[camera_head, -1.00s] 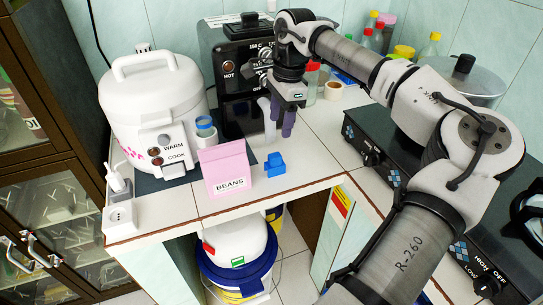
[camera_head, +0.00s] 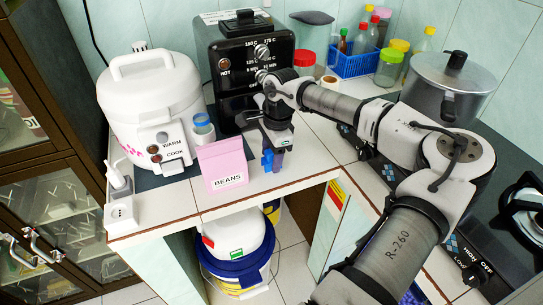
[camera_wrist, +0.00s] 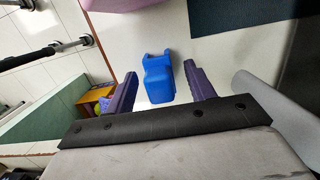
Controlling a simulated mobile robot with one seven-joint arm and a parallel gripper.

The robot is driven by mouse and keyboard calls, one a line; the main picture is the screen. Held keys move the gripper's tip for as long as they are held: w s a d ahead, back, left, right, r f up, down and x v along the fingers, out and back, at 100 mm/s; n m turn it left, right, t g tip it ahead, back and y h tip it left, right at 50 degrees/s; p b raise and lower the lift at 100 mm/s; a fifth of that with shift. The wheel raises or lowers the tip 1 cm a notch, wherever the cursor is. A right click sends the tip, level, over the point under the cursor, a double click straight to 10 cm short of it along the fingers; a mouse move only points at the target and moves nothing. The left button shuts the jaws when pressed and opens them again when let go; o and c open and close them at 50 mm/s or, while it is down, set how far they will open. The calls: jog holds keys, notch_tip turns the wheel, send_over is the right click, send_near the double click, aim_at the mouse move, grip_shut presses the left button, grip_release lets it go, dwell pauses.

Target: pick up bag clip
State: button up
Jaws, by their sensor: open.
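The bag clip is a small blue block-like piece (camera_head: 267,160) near the front edge of the white tiled counter, right of the pink BEANS bag (camera_head: 222,165). In the wrist view the blue clip (camera_wrist: 158,78) lies between and a little beyond my two purple fingers. My gripper (camera_head: 273,161) points down over the clip in the head view, with a finger partly hiding it. In the wrist view my gripper (camera_wrist: 158,88) is open, with a gap on both sides of the clip. I cannot see contact.
A white rice cooker (camera_head: 152,110) stands at the left and a black oven (camera_head: 245,65) behind. A stove (camera_head: 500,235) and steel pot (camera_head: 450,88) are at the right. The counter's front edge (camera_head: 255,194) is close to the clip. A blue-rimmed bucket (camera_head: 235,262) stands below.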

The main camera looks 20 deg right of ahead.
jog(key=shift+c, duration=0.2)
jog(key=c, duration=0.9)
jog(key=shift+r, duration=0.1)
